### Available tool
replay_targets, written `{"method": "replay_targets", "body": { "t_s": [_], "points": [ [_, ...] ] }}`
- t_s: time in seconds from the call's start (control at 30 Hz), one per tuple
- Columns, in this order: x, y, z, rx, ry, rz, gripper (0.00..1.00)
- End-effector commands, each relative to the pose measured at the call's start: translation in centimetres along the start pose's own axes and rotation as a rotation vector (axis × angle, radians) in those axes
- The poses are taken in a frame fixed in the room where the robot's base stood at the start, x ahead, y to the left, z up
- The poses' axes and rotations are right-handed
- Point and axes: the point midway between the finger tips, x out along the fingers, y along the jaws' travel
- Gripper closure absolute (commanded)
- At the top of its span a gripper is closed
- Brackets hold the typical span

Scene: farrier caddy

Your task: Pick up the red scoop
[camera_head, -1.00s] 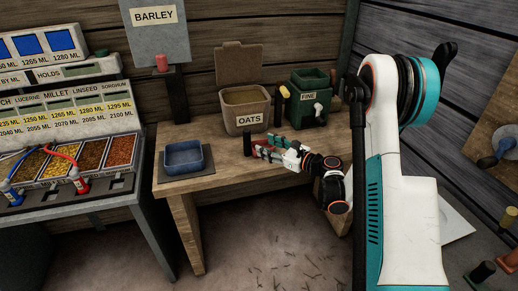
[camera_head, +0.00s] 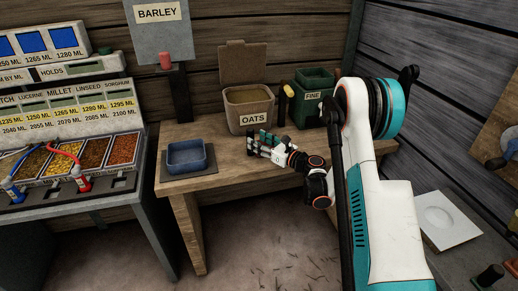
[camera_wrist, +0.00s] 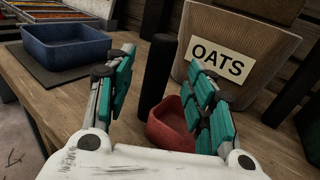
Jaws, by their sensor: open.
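The red scoop (camera_wrist: 168,128) is on the wooden bench in the wrist view, in front of the oats bin. A thick black upright post (camera_wrist: 155,76), which looks like its handle, rises beside the red bowl. My gripper (camera_wrist: 160,62) is open, with one teal-padded finger on each side of the black post. The right finger covers part of the red bowl. I cannot tell whether either finger touches it. In the head view my gripper (camera_head: 262,144) is low over the bench in front of the oats bin, and the scoop is mostly hidden behind it.
The tan oats bin (camera_head: 249,106) stands close behind my gripper. A blue tray (camera_head: 186,157) sits on a dark mat to the left. A green box marked FINE (camera_head: 313,97) and a black post with a yellow top (camera_head: 283,100) stand right of the bin.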

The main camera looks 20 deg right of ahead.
Motion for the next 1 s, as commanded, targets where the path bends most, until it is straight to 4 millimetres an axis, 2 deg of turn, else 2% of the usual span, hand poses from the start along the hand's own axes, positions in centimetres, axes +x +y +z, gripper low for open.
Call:
{"method": "replay_targets", "body": {
  "t_s": [0.2,0.3,0.6,0.8,0.83,1.0],
  "points": [
    [3.2,0.1,0.2,0.0,0.0,0.003,0.51],
    [4.2,0.0,0.3,0.0,0.0,0.001,0.51],
    [4.6,0.0,0.5,0.0,0.0,0.0,0.51],
    [4.6,0.0,0.5,-0.001,0.0,0.0,0.96],
    [4.6,0.0,0.5,-0.001,0.0,0.0,1.0],
    [4.6,0.0,0.5,0.0,0.0,0.0,1.0]
  ]
}}
